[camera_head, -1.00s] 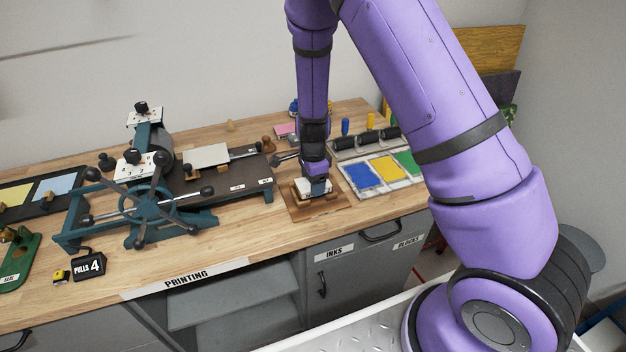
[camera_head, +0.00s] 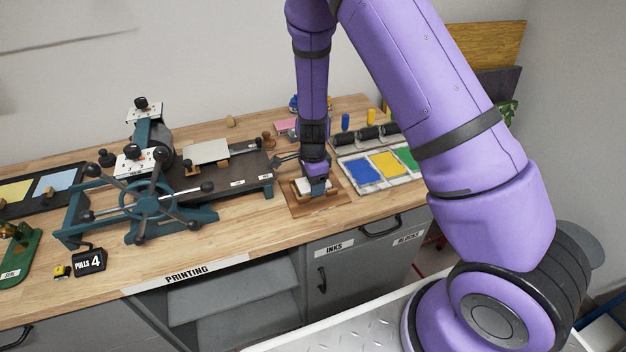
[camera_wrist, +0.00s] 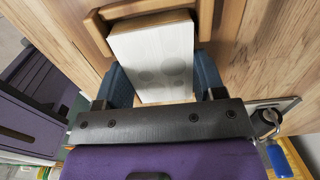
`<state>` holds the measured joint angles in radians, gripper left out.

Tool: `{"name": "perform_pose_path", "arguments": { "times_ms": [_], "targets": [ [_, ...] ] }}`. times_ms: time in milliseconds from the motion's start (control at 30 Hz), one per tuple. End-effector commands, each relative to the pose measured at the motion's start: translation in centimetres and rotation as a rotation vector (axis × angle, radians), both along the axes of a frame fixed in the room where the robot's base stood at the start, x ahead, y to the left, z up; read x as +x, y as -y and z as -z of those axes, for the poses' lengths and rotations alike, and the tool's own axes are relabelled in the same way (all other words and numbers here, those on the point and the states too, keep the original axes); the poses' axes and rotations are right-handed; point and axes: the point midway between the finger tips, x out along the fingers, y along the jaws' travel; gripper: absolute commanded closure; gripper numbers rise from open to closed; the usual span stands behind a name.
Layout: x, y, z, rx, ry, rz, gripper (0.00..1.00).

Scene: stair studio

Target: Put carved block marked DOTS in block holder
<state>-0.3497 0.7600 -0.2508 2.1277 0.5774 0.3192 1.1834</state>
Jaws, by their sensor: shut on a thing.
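The carved block (camera_wrist: 160,55) is a pale slab with faint round marks on its face. In the wrist view it sits between the two blue fingertips of my gripper (camera_wrist: 165,85), which is shut on it. In the head view my gripper (camera_head: 315,190) is low over the holder's brown base (camera_head: 323,207). The block's underside is hidden, so I cannot tell whether it rests in the frame or is just above it.
The blue-green press (camera_head: 150,200) with its spoked wheel stands to the left. The ink tray with blue, yellow and green patches (camera_head: 385,164) and black rollers (camera_head: 370,135) is close on the right. The bench front (camera_head: 290,238) is clear.

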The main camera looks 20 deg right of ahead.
Motion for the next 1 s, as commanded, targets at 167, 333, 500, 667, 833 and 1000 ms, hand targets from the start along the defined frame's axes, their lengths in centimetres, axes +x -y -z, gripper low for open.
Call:
{"name": "perform_pose_path", "arguments": {
  "times_ms": [167, 333, 500, 667, 833, 1000],
  "targets": [
    [0.0, 0.0, 0.0, 0.000, 0.000, 0.000, 0.62],
    [0.0, 0.0, 0.0, 0.000, 0.000, 0.000, 0.62],
    [0.0, 0.0, 0.0, 0.000, 0.000, 0.000, 0.07],
    [0.0, 0.0, 0.0, 0.000, 0.000, 0.000, 0.07],
    [0.0, 0.0, -0.2, 0.000, 0.000, -0.001, 0.07],
    [0.1, 0.0, -1.2, -0.001, 0.002, -0.001, 0.07]
  ]
}}
